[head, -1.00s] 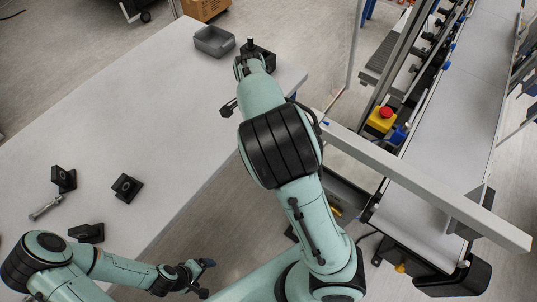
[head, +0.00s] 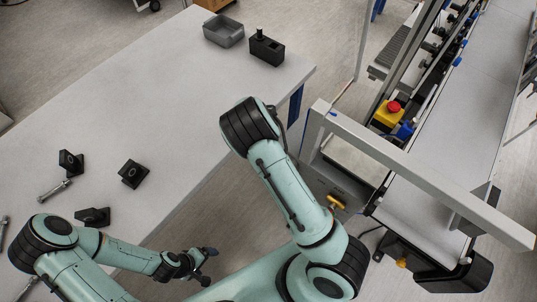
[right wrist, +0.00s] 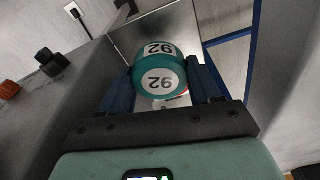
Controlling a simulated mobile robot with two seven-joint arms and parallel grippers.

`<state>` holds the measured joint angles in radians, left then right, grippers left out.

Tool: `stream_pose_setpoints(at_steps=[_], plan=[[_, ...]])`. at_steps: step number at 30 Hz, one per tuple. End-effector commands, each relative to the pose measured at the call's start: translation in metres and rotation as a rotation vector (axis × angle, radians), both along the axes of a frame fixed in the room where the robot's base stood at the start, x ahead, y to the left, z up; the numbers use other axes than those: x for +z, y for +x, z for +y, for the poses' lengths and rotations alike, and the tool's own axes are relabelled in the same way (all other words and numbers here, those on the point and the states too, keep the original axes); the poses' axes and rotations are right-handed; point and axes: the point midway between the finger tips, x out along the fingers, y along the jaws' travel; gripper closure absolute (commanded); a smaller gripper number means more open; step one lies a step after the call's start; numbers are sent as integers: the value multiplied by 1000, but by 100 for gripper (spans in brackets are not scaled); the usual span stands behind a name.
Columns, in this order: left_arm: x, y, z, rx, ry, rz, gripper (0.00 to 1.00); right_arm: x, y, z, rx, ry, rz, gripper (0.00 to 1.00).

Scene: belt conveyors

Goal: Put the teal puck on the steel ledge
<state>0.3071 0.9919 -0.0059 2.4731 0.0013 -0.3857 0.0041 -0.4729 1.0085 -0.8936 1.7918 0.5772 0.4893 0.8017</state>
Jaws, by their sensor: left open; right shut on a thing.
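The teal puck (right wrist: 158,78) is in the right wrist view, between the two dark blue fingers of my right gripper (right wrist: 162,90). It shows two white patches marked 92. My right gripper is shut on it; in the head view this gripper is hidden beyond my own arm. Shiny metal panels show behind the puck in the right wrist view. I cannot tell for sure which surface is the steel ledge; a pale metal shelf (head: 350,161) lies beside the conveyor in the head view. My left gripper (head: 205,266) is open and empty, off the table's near edge.
The long grey table (head: 150,80) carries a grey bin (head: 223,34), a black block (head: 266,50) and several small black brackets (head: 133,173). A long grey beam (head: 430,178) crosses the conveyor (head: 455,120) at right. A red emergency button (head: 394,106) stands beside it.

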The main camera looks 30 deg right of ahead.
Motion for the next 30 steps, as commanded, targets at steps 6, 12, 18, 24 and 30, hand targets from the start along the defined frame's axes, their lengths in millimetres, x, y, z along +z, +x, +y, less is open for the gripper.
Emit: stream_pose_setpoints(at_steps=[6, 12, 18, 24, 30], plan=[[0, 0, 0, 0, 0, 0, 12, -17, -1, 0, 0, 0, 2, 69], [1, 2, 0, 0, 0, -2, 12, -46, -2, 0, -2, 1, 6, 92], [1, 2, 0, 0, 0, -2, 12, -48, -2, 0, -1, 0, 4, 100], [1, 1, 0, 0, 0, -1, 12, -50, -1, 0, 0, 1, 2, 24], [1, 1, 0, 0, 0, -1, 12, -49, 0, 0, 0, 1, 1, 12]])
